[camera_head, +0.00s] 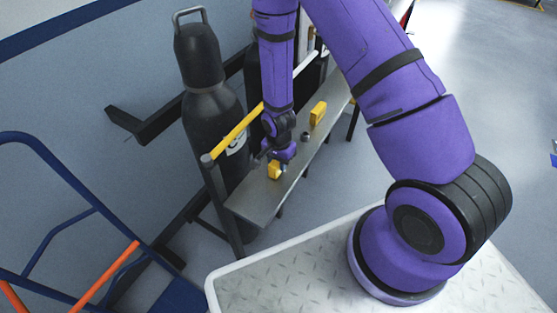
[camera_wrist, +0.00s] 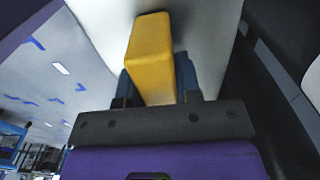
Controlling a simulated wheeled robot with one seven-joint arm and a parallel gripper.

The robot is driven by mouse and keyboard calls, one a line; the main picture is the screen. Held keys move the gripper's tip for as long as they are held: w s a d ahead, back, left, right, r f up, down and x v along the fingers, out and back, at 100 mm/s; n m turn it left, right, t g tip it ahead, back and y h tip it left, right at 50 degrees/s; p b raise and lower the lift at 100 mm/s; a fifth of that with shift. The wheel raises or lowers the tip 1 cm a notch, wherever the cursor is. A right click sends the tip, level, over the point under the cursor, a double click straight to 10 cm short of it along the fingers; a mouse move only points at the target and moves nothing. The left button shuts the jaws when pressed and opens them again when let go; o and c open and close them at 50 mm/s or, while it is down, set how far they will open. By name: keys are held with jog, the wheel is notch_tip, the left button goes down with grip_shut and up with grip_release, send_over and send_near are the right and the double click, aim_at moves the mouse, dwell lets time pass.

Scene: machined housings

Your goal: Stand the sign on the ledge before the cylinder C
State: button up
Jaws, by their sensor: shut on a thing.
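My gripper (camera_head: 279,160) is low over the near end of the grey ledge (camera_head: 255,204). It is shut on a yellow sign (camera_head: 274,171), whose lower part shows beneath it at the ledge surface. In the wrist view the sign (camera_wrist: 152,48) sits between the blue fingers of the gripper (camera_wrist: 156,82), with the pale ledge (camera_wrist: 205,30) close behind it. I cannot tell whether the sign touches the ledge. The nearest black cylinder (camera_head: 212,105) stands behind the ledge's near end. Its white label is partly hidden and its letter is not readable.
A second yellow piece (camera_head: 318,113) and a small dark round thing (camera_head: 305,136) stand farther along the ledge. A yellow bar (camera_head: 236,132) runs before the cylinders. More cylinders are partly hidden by my arm. A blue cart frame (camera_head: 60,170) stands at left.

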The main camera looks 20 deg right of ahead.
jog(key=shift+f, duration=0.15)
jog(key=o, duration=0.9)
jog(key=shift+o, duration=0.2)
